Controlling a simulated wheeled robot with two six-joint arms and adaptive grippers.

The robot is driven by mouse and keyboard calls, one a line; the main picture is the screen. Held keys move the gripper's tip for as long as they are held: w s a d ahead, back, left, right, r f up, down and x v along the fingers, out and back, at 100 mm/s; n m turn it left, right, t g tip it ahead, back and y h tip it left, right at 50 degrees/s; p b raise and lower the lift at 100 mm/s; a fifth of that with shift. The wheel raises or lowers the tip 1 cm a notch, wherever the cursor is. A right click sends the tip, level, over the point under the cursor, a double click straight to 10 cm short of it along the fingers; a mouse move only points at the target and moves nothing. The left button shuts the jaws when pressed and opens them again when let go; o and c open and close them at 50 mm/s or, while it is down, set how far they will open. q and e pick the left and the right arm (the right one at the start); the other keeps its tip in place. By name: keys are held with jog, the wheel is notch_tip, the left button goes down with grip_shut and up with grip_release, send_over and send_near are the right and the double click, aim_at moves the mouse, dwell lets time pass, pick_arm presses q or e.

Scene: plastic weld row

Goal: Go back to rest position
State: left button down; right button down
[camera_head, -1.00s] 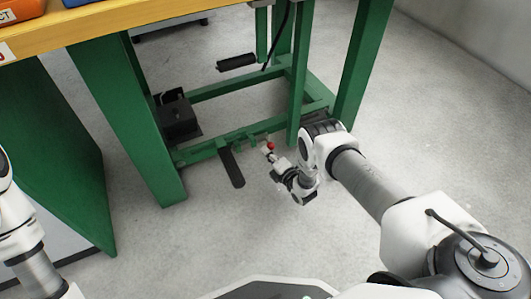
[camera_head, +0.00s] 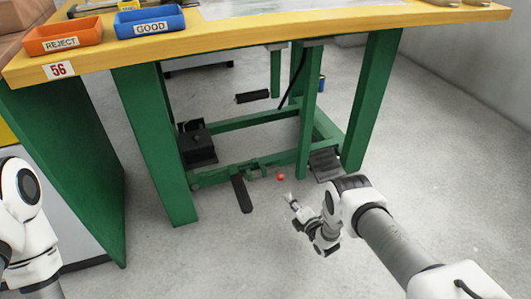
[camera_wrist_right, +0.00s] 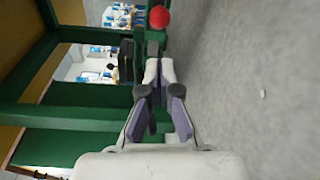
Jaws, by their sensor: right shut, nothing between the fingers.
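My right gripper (camera_head: 288,198) is low over the floor in front of the green bench frame, shut and empty. It also shows in the right wrist view (camera_wrist_right: 158,72), with its fingers together. A small red ball (camera_head: 281,177) shows at the lower front bar, just beyond the fingertips in the head view. In the right wrist view the red ball (camera_wrist_right: 159,18) sits at a green part ahead of the fingers, with a visible gap. My left arm shows at the left edge of the head view; its gripper is out of view.
The yellow-topped bench (camera_head: 390,22) holds an orange REJECT bin (camera_head: 63,36) and a blue GOOD bin (camera_head: 149,22). Its green legs, a black pedal (camera_head: 241,194) and a black box (camera_head: 197,149) stand ahead. Floor (camera_head: 440,160) to the right is clear.

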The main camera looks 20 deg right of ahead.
jog(key=w+a+r+m+g+p, duration=0.1)
jog(key=a+r+p, duration=0.15)
jog(key=r, duration=0.45)
jog(key=w+a+r+m+p, duration=0.15)
jog(key=r+p, duration=0.25)
jog(key=r, duration=0.4)
jog(key=s+m+g+h+p, duration=0.15)
jog(key=s+m+g, duration=0.75)
jog(key=s, duration=1.2)
jog(key=s+m+g+h+p, duration=0.15)
jog(key=s+m+g, duration=0.75)
jog(key=s, duration=1.3)
notch_tip(320, 180, up, 37)
jog(key=m+t+p, duration=0.2)
jog(key=p, duration=3.6)
jog(key=shift+w+a+r+p, duration=0.2)
jog(key=shift+w+a+p, duration=0.1)
jog(key=shift+a, duration=0.15)
